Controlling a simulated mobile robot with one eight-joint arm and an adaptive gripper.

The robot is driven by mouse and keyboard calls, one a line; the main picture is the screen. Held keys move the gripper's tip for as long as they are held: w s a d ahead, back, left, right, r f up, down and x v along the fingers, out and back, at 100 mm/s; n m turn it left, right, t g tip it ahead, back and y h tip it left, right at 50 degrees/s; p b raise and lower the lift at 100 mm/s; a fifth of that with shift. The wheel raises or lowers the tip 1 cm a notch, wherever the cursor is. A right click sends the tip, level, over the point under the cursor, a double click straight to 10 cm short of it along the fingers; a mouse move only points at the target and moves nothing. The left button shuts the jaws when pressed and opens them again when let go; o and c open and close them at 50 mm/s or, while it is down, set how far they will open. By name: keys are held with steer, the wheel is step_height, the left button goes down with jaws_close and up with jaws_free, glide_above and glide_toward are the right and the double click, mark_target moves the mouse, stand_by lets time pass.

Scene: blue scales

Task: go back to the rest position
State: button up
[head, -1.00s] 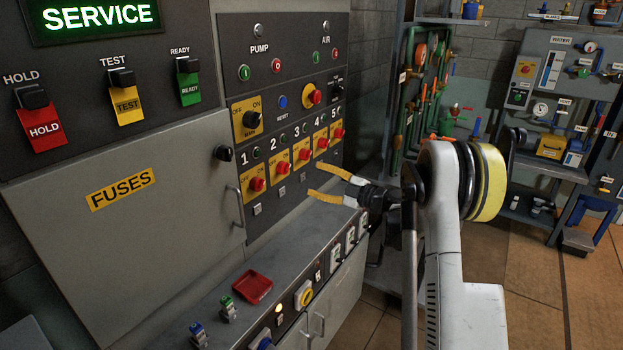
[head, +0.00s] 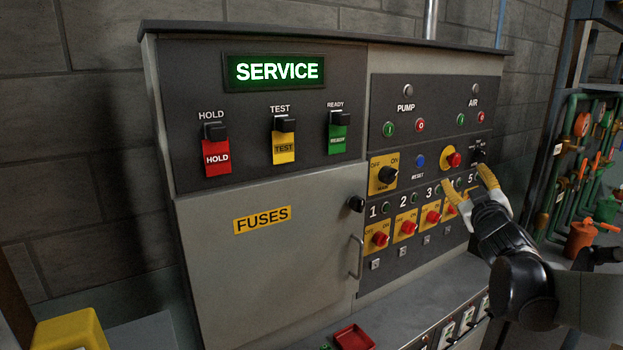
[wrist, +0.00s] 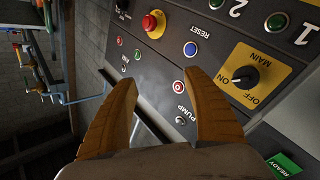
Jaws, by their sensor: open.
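My gripper (head: 468,187) is open and empty, with yellow fingers, in front of the right side of the grey control panel (head: 340,110). In the head view its fingers overlap the area near switches 4 and 5 and partly hide them. In the wrist view the gripper (wrist: 163,100) shows both fingers spread, with the panel's PUMP buttons, MAIN knob (wrist: 245,76) and red emergency knob (wrist: 154,24) beyond them. I see no object between the fingers. I cannot tell from these views how far the fingertips are from the panel.
The closed FUSES door (head: 265,250) has a handle at its right. A ledge with a red tray (head: 353,337) juts out below the panel. A yellow object (head: 72,330) is at lower left. Pipes and valves (head: 585,150) stand at right, beside an orange container (head: 580,238).

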steer(key=s+a+f+m+g+y, duration=0.1)
steer(key=s+a+f+g, duration=0.3)
steer(key=s+f, duration=0.3)
steer(key=s+a+f+m+g+y, duration=0.1)
steer(key=s+a+f+g, duration=0.3)
steer(key=s, duration=1.1)
steer(key=s+a+f+m+g+y, duration=0.1)
steer(key=s+a+f+g, duration=0.3)
steer(key=s+a+f, duration=0.5)
steer(key=s+f+m, duration=0.1)
steer(key=s, duration=0.2)
steer(key=shift+a+f, duration=0.15)
steer(key=shift+f, duration=0.25)
